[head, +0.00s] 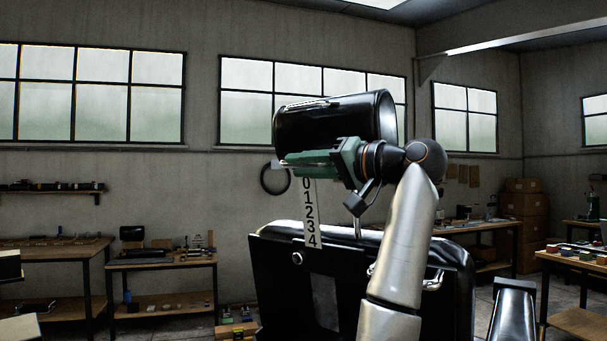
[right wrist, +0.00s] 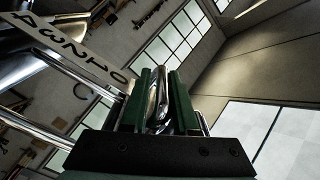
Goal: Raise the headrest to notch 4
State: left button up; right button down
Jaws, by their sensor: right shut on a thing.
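The headrest (head: 330,120) is a black padded roll above the barber chair's black backrest (head: 280,265). A white scale strip (head: 308,212), numbered 0 at the top to 4 at the bottom, runs below it, with the 4 low against the backrest's front. It also shows in the right wrist view (right wrist: 75,50), beside chrome posts. My right gripper (head: 300,160) is at the headrest's underside. Its green jaws (right wrist: 160,105) are shut on a chrome handle (right wrist: 158,85); in the head view the gripper hides that handle. My left gripper is not in view.
A round knob (head: 297,258) sits on the backrest's front, and a chrome armrest part (head: 433,281) shows at right. Workbenches (head: 160,263) with small items stand along the wall. Cardboard boxes (head: 522,215) are stacked at right. The air above the headrest is clear.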

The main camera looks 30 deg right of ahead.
jog(key=shift+s+r, duration=0.1)
jog(key=shift+r, duration=0.1)
jog(key=c, duration=0.8)
grip_release()
jog(key=shift+a, duration=0.1)
jog(key=shift+f, duration=0.1)
jog(key=shift+s, duration=0.1)
jog(key=shift+s+d+b, duration=0.25)
jog(key=shift+b, duration=0.05)
jog(key=b+v, duration=0.3)
jog(key=v, duration=0.8)
jog(key=shift+s+b, duration=0.3)
jog(key=shift+s, duration=0.05)
jog(key=shift+d+f, duration=0.1)
